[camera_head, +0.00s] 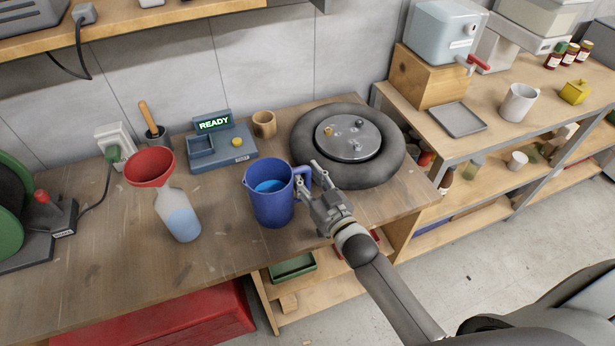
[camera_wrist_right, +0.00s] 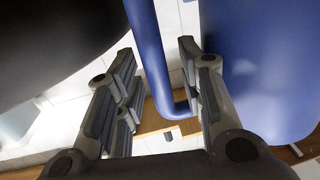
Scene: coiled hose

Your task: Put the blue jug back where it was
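The blue jug (camera_head: 270,196) stands upright on the wooden workbench (camera_head: 120,270), with blue liquid inside and its handle on the right. My right gripper (camera_head: 306,182) is at the handle. In the right wrist view the blue handle (camera_wrist_right: 150,50) passes between the two open fingers of the gripper (camera_wrist_right: 158,85), with gaps visible beside it. The jug's body (camera_wrist_right: 260,70) fills the right side of that view. Whether a finger touches the handle is unclear. My left gripper is not in view.
A bottle (camera_head: 178,216) with a red funnel (camera_head: 150,167) stands left of the jug. A device reading READY (camera_head: 214,124) and a wooden cup (camera_head: 264,124) are behind. A thick dark ring (camera_head: 385,165) around a metal lid (camera_head: 348,137) lies close right of the jug.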

